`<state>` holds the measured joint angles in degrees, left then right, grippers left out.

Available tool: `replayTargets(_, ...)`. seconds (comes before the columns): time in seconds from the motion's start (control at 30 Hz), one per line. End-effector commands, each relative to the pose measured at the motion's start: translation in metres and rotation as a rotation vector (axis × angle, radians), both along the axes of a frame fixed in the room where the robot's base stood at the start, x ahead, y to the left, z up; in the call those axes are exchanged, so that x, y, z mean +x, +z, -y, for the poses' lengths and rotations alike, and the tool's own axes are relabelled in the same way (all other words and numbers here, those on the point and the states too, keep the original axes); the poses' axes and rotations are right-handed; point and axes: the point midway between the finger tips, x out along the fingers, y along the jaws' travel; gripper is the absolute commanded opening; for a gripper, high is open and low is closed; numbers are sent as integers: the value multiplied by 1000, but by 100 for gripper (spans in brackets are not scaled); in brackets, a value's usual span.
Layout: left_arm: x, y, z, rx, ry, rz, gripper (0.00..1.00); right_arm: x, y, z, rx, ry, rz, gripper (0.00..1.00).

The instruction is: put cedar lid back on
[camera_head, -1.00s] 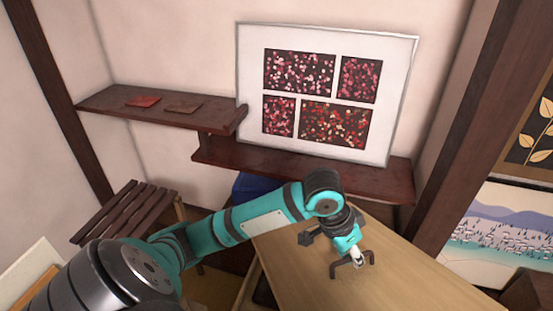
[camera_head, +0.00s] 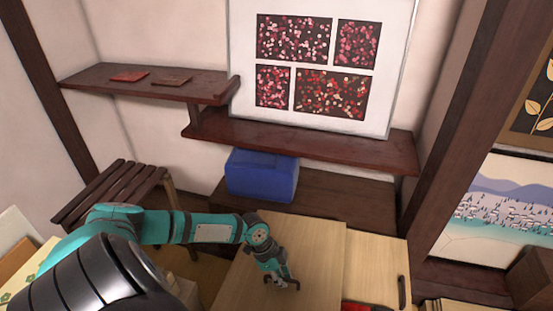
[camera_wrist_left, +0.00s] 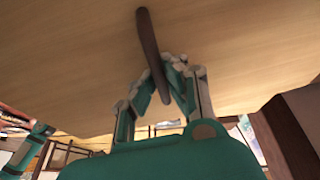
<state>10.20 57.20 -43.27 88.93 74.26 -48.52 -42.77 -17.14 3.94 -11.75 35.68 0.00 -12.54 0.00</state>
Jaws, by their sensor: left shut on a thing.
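The cedar lid (camera_head: 315,255) is a pale flat wooden panel with a dark bar handle. My left gripper (camera_head: 283,283) is shut on that handle, above the panel's face. In the left wrist view the gripper (camera_wrist_left: 167,72) closes around the dark handle (camera_wrist_left: 150,45), and the lid (camera_wrist_left: 235,50) fills the upper part of the picture. To the right of the lid is another pale wooden surface (camera_head: 375,265) with a dark handle (camera_head: 404,291). I cannot tell whether the lid rests on it or hangs above it. My right gripper does not show.
A blue box (camera_head: 262,174) stands behind the lid on a dark wooden surface. Dark shelves (camera_head: 300,140) run along the wall, with a framed picture above. A slatted stool (camera_head: 110,190) is at left. Something red (camera_head: 360,307) shows at the bottom edge.

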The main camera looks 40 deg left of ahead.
Motion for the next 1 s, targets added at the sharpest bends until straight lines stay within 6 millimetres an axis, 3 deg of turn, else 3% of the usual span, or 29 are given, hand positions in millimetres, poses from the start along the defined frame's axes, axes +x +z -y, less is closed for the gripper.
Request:
replayTargets(0.2,-8,-17,-15,8,-20,-4,0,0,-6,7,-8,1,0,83)
replayTargets(1.0,-8,-61,-16,7,-19,-3,0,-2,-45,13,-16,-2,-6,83)
